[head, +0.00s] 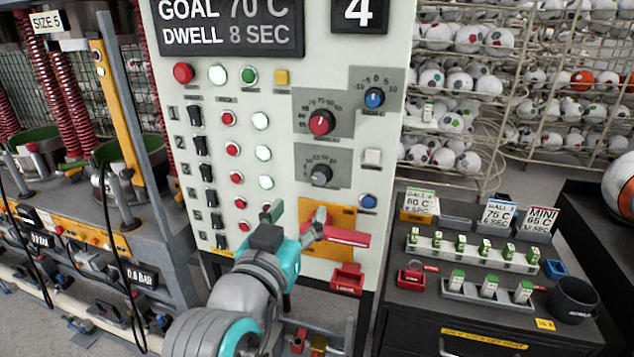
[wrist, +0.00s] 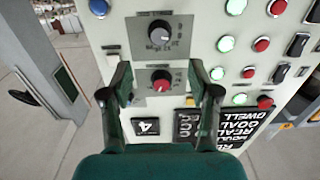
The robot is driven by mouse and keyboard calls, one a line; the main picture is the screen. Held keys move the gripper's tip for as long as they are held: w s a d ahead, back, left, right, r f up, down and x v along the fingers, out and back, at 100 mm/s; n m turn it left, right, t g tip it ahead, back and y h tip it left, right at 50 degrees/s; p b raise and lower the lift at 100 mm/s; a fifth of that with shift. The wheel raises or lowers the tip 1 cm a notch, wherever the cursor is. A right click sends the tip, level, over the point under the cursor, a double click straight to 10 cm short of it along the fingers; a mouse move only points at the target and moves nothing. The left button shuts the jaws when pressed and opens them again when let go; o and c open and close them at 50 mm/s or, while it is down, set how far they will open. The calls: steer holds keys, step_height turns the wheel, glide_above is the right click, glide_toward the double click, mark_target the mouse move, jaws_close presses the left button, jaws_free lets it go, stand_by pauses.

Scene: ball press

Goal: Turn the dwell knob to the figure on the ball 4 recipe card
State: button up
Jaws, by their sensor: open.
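The dwell knob (head: 320,174), grey with a dial of figures, sits on the lower grey plate of the white panel. It also shows upside down in the wrist view (wrist: 159,34). Its setting is too small to read for sure. My gripper (wrist: 167,88) is open and empty, apart from the dwell knob. The red-faced knob (wrist: 160,81) appears between its fingers. The display (head: 230,24) reads goal 70 C, dwell 8 SEC. The green-edged recipe card (head: 419,203) reads 80 C; its dwell line and ball number are unclear.
A blue-capped knob (head: 374,97) is above right of the dwell knob, and a white button (head: 372,157) beside it. A red handle (head: 342,236) on a yellow plate sticks out below. Switches and lit buttons fill the panel's left. Other cards (head: 498,214) stand on the right cabinet.

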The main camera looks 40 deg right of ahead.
mark_target(319, 180)
steer(key=x, duration=1)
steer(key=shift+w+d, duration=0.25)
steer(key=shift+d, duration=0.05)
steer(key=c, duration=1.2)
steer(key=shift+o, duration=0.2)
steer(key=shift+n, duration=2.7)
